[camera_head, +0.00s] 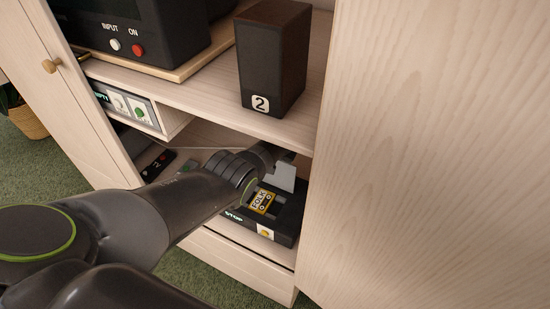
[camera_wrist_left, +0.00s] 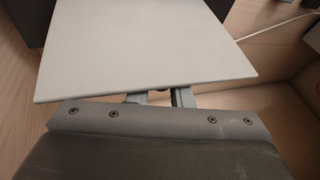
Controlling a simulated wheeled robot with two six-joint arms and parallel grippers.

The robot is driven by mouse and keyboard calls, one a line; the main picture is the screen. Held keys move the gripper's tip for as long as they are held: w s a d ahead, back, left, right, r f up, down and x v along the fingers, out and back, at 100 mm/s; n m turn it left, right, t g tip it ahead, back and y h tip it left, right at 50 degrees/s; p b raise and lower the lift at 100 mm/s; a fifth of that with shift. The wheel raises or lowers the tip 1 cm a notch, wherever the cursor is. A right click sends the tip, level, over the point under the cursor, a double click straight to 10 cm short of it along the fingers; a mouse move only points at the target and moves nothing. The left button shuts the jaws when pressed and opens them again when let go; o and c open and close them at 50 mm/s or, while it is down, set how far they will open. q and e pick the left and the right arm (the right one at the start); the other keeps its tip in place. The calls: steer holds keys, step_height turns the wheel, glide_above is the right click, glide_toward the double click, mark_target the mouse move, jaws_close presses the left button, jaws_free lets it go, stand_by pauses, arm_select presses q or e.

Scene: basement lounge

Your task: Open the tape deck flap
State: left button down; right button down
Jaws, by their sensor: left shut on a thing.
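The black tape deck (camera_head: 284,228) sits on the lower shelf in the head view, with a STOP label and a yellow button at its front. A yellow cassette marked FOLK (camera_head: 263,200) shows on its top. A pale grey plate, which looks like the flap (camera_head: 283,177), stands raised behind the cassette. In the left wrist view the plate (camera_wrist_left: 150,45) fills the upper middle. My left gripper (camera_wrist_left: 160,97) is shut on the flap, its fingers partly hidden beneath it; in the head view my wrist hides the grip. My right gripper is not in view.
A black speaker marked 2 (camera_head: 271,60) stands on the shelf above. A wide wooden panel (camera_head: 430,150) bounds the right side. A dark remote-like object (camera_head: 158,166) lies left of my arm. A unit with buttons (camera_head: 128,105) hangs under the upper shelf.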

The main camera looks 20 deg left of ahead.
arm_select(q)
steer(key=shift+w+d, duration=0.1)
steer(key=c, duration=1.3)
jaws_free()
steer(key=shift+f, duration=0.1)
steer(key=shift+c, duration=0.2)
steer(key=p+v, duration=0.6)
steer(key=v, duration=0.4)
steer(key=shift+p+v, duration=0.35)
steer(key=shift+v, duration=0.65)
